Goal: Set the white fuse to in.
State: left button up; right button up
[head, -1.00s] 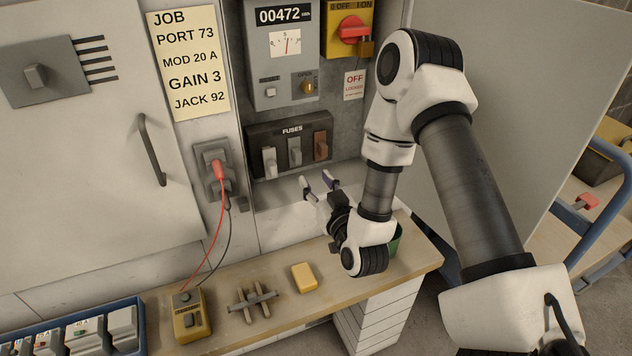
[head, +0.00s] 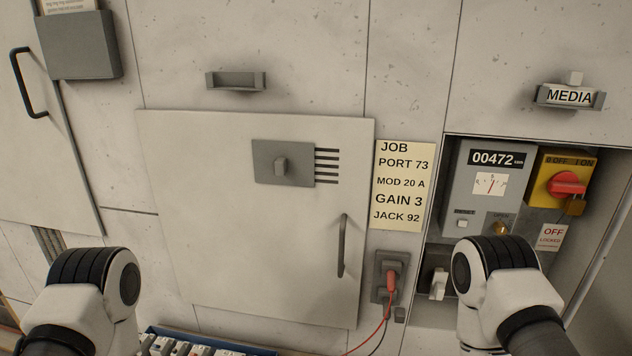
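The white fuse (head: 438,284) shows at the lower right in the head view, at the left end of the dark fuse block (head: 432,265). My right arm covers the rest of the block, including the other fuses. I cannot tell from this view whether the white fuse is in or out. My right arm stands in front of the open cabinet at the lower right, and my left arm is at the lower left. Neither gripper shows.
A meter box (head: 485,185) and a yellow switch box (head: 563,185) with a red knob and padlock sit above the fuses. A red plug (head: 392,281) with cables is in a socket left of the fuse block. A closed panel door (head: 230,245) fills the middle.

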aim_at(440, 276)
jog(key=k+l+z, duration=0.1)
jog(key=z, duration=0.85)
